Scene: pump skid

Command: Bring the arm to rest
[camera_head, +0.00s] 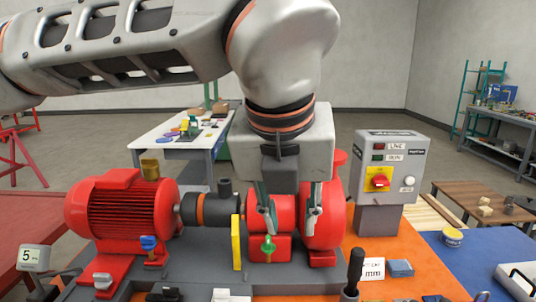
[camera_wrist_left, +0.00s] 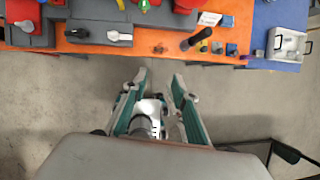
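My left arm (camera_head: 115,50) comes in from the left across the top of the head view and bends down at the wrist. My left gripper (camera_head: 290,212) points down, and its two fingers are apart with nothing between them. In the head view it covers part of the red pump (camera_head: 328,218). In the left wrist view the open fingers (camera_wrist_left: 160,76) show over bare grey floor, in front of the orange bench edge (camera_wrist_left: 150,48). No contact with the skid shows. My right gripper is in neither view.
The bench holds a red motor (camera_head: 118,210), a yellow guard plate (camera_head: 236,242), a green-handled valve (camera_head: 268,246), a control box (camera_head: 388,165) and an upright black-handled tool (camera_head: 354,272). A metal tray (camera_head: 518,280) lies on the blue mat (camera_head: 470,262). The floor (camera_wrist_left: 60,100) before the bench is clear.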

